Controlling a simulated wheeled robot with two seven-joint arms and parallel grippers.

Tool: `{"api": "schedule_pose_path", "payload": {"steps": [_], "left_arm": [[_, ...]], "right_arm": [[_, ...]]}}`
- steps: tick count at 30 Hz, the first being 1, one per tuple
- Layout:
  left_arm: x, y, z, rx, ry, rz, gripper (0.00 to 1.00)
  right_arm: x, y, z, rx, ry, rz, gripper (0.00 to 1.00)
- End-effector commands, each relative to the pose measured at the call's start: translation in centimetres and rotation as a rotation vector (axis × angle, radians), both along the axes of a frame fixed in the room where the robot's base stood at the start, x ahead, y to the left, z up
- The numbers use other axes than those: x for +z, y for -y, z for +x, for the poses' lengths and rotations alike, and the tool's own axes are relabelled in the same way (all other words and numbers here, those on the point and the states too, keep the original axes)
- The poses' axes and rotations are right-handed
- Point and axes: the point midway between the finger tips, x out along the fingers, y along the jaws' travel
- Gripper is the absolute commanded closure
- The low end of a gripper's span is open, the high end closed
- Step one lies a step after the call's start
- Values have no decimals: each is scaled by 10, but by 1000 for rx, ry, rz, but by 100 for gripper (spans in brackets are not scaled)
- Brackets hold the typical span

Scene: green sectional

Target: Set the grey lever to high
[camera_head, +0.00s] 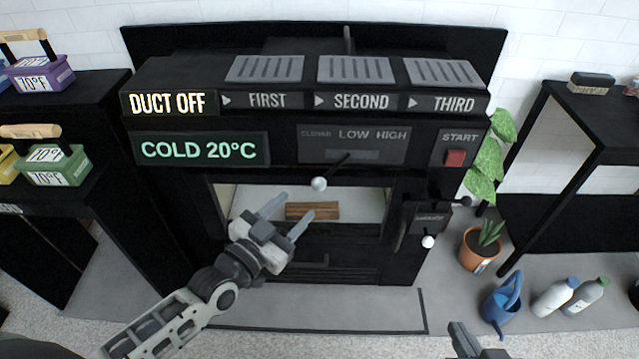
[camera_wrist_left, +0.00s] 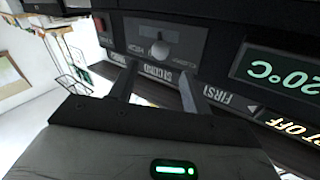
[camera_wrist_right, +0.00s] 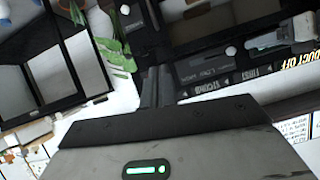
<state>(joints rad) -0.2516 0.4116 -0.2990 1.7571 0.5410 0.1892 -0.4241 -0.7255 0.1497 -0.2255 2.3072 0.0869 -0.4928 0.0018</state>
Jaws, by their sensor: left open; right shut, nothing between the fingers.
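The grey lever (camera_head: 319,184) has a pale round knob on a dark stem and sticks out from the panel (camera_head: 311,146) marked CLOSED, LOW and HIGH. Its stem meets the slot roughly below LOW. My left gripper (camera_head: 298,203) is open and empty, just below and left of the knob. In the left wrist view the knob (camera_wrist_left: 160,48) shows beyond and between the open fingers (camera_wrist_left: 157,84), apart from them. My right gripper (camera_head: 466,338) is at the bottom edge, partly out of frame. Its fingers (camera_wrist_right: 155,88) are shut and empty in the right wrist view.
A second lever with a white knob (camera_head: 428,241) is at the lower right of the black machine. A red START button (camera_head: 454,158) is right of the panel. Wooden blocks (camera_head: 312,210) lie in the opening behind my left gripper. A plant pot (camera_head: 480,250) and watering can (camera_head: 502,304) stand right.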

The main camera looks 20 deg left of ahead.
Motion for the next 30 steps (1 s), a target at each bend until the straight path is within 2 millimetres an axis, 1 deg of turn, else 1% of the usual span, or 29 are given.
{"api": "schedule_pose_path", "payload": {"steps": [1,6,9,12,18,26,27,29,30], "left_arm": [[0,4,13,0,3,-3,52],[-1,15,47,0,3,-2,52],[0,21,64,-1,3,-2,52],[-1,24,76,0,0,-1,52],[-1,28,88,-1,-1,-1,52],[0,29,89,-1,-2,0,52],[0,29,89,-1,-2,0,57],[0,29,89,-1,-2,0,74],[0,29,89,-1,-2,0,85]], "right_arm": [[-4,-1,1,2,-4,0,100],[-15,-2,1,6,-24,0,100],[-21,-4,1,11,-34,4,100],[-24,-6,1,17,-41,9,100],[-30,-9,4,25,-52,7,100],[-31,-8,3,27,-53,4,100],[-30,-8,3,26,-53,3,100],[-30,-8,4,26,-52,3,100],[-30,-8,4,26,-51,3,100]]}}
